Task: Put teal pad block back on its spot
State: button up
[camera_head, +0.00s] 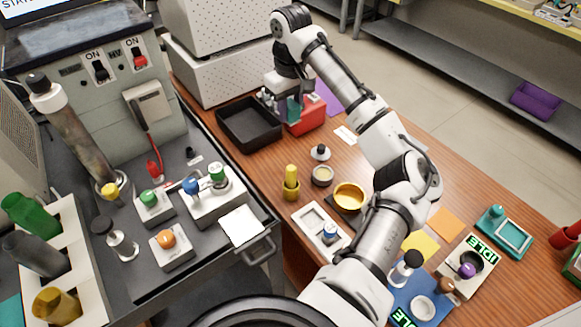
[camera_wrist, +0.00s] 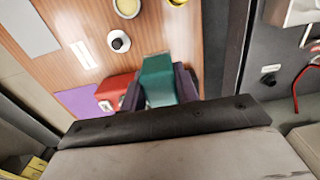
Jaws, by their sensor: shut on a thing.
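My gripper (camera_head: 287,104) is at the far end of the wooden table, with my arm reaching over from the front right. It is shut on the teal block (camera_wrist: 160,80), which sits between the dark fingers in the wrist view. In the head view the block (camera_head: 294,108) is a small teal patch, mostly hidden by the gripper. A red box (camera_head: 308,122) is right beside the block and gripper; it also shows in the wrist view (camera_wrist: 114,88). I cannot tell whether the block touches it, nor which place is the block's spot.
A black tray (camera_head: 250,141) lies left of the gripper, and a purple sheet (camera_head: 328,97) lies behind the red box. A black-knobbed weight (camera_head: 320,153), a round dish (camera_head: 322,175) and a yellow bottle (camera_head: 291,184) stand nearer. A teal frame (camera_head: 529,240) is at the far right.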

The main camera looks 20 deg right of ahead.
notch_tip(320, 180, down, 20)
jog(key=p, duration=0.2)
jog(key=shift+r+p, duration=0.1)
jog(key=shift+p, duration=0.25)
jog(key=shift+f, duration=0.2)
jog(key=o, duration=0.9)
jog(key=shift+o, duration=0.2)
notch_tip(320, 180, up, 12)
jog(key=b, duration=0.3)
jog(key=shift+r, duration=0.2)
